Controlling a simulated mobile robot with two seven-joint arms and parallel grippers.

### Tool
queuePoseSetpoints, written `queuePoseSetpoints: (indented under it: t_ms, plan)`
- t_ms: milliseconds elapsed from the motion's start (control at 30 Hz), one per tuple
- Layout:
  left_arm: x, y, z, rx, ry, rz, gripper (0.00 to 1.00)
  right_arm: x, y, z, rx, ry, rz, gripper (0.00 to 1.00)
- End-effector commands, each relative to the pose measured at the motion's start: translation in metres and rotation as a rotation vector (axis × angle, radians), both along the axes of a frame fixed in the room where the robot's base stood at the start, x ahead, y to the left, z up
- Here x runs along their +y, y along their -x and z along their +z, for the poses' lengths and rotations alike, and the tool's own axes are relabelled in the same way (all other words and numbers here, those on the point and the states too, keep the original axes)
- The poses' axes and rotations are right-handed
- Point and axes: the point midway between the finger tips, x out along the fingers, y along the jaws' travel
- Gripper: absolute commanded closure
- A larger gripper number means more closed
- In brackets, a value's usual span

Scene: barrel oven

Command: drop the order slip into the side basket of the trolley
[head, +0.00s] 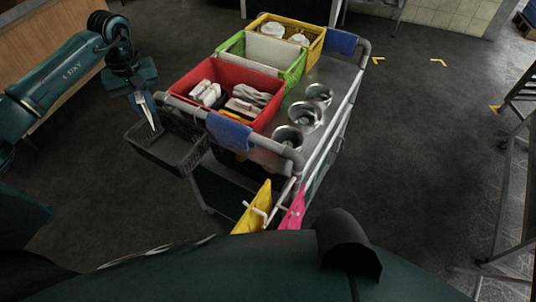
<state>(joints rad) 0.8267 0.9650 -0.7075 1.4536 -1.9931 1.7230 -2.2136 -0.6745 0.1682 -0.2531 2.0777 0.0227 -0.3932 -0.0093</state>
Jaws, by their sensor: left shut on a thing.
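My left gripper (142,94) points down at the left of the trolley, above the side basket. It is shut on the order slip (150,112), a thin pale strip hanging from the fingers. The slip's lower end overlaps the basket's opening in the picture; I cannot tell how far inside it reaches. The dark side basket (168,166) hangs at the left end of the grey trolley (330,82), below the handle rail. My right gripper is out of view.
The trolley carries a red bin (207,67) with packed items, a green bin (293,75), a yellow crate (317,45) and several metal bowls (305,117). A blue cloth (229,131) hangs on the rail near the basket. Floor left of the basket is clear.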

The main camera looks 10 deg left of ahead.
Motion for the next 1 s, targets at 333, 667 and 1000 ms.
queuePoseSetpoints:
  t_ms: [333,667,1000]
  plan:
    - [0.0,0.0,-0.005,-0.001,-0.001,0.0,0.82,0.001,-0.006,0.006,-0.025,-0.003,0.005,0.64]
    - [0.0,0.0,-0.005,-0.001,-0.001,0.0,0.58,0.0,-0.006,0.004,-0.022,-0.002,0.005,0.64]
    - [0.0,-0.001,0.005,-0.003,-0.001,0.0,0.58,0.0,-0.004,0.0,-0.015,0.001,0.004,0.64]
